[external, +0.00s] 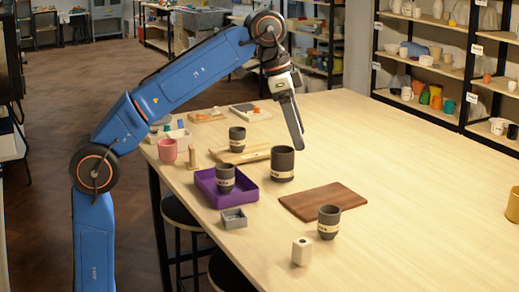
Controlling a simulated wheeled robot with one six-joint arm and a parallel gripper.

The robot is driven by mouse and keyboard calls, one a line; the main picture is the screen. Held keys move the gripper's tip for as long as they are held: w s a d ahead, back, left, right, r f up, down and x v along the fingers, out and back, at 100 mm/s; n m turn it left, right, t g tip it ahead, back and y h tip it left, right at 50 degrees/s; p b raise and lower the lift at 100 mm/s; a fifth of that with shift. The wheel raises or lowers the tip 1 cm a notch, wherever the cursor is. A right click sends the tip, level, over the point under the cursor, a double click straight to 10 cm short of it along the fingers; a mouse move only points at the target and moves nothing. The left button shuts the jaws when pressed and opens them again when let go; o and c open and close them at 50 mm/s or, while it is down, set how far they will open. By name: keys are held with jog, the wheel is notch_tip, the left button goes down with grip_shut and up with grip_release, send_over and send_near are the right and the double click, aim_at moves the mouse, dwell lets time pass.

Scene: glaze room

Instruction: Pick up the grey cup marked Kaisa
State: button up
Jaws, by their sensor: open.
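Several dark grey cups with pale label bands stand on the table; the writing is too small to read, so I cannot tell which is marked Kaisa. One cup (237,138) stands at the back by a light wooden board. A larger cup (283,160) stands in the middle. A third cup (225,176) stands in a purple tray (246,194). Another cup (328,220) stands at the front, by a dark wooden board. My gripper (298,140) is open, seen nearly edge-on, pointing down above the table near the larger cup, with no cup held.
The dark board (323,201) lies right of the larger cup. A pink cup (167,150) and a wooden peg figure (193,158) stand left. The table's right side is largely clear.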

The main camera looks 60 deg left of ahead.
jog(key=w+d+f, duration=0.1)
jog(key=w+d, duration=0.2)
send_near(329, 216)
jog(key=w+a+f, duration=0.2)
jog(key=w+f, duration=0.1)
jog(key=f, duration=0.4)
jog(key=shift+m, duration=0.3)
jog(key=shift+d+x, duration=0.2)
jog(key=shift+x, duration=1)
jog(key=shift+d+x, duration=0.2)
jog(key=shift+x, duration=1)
jog(key=shift+r, duration=0.1)
jog(key=shift+c, duration=0.3)
jog(key=c, duration=1.2)
jog(key=shift+r, duration=0.15)
